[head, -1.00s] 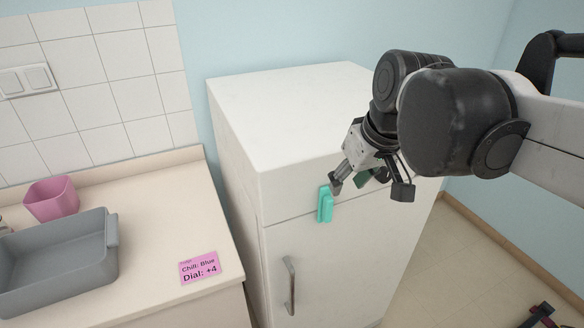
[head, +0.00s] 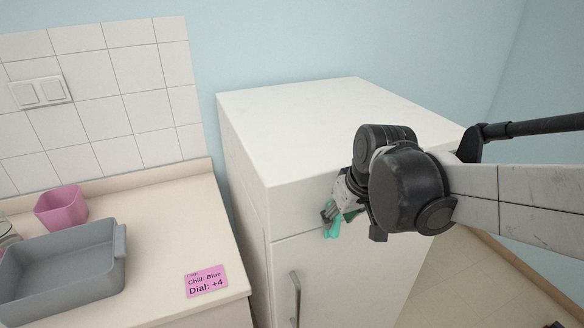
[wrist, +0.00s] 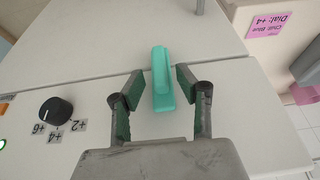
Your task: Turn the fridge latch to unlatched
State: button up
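The teal fridge latch (head: 332,228) is on the white fridge front, near the seam above the door, partly covered by my gripper in the head view. In the wrist view, the latch (wrist: 161,82) is a teal bar lying across the seam. My gripper (wrist: 161,92) is open, with one finger on each side of the latch and gaps visible between. In the head view, my gripper (head: 346,220) is at the upper part of the fridge front. Contact with the latch is not visible.
A black dial (wrist: 56,110) with +2, +4 and +6 labels is on the fridge panel. The door handle (head: 295,298) is below the latch. A counter left of the fridge holds a pink note (head: 206,281), a grey tray (head: 122,262) and a pink cup (head: 61,208).

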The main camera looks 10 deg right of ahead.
aim_at(339, 218)
jog(key=shift+x, duration=1.55)
grip_shut()
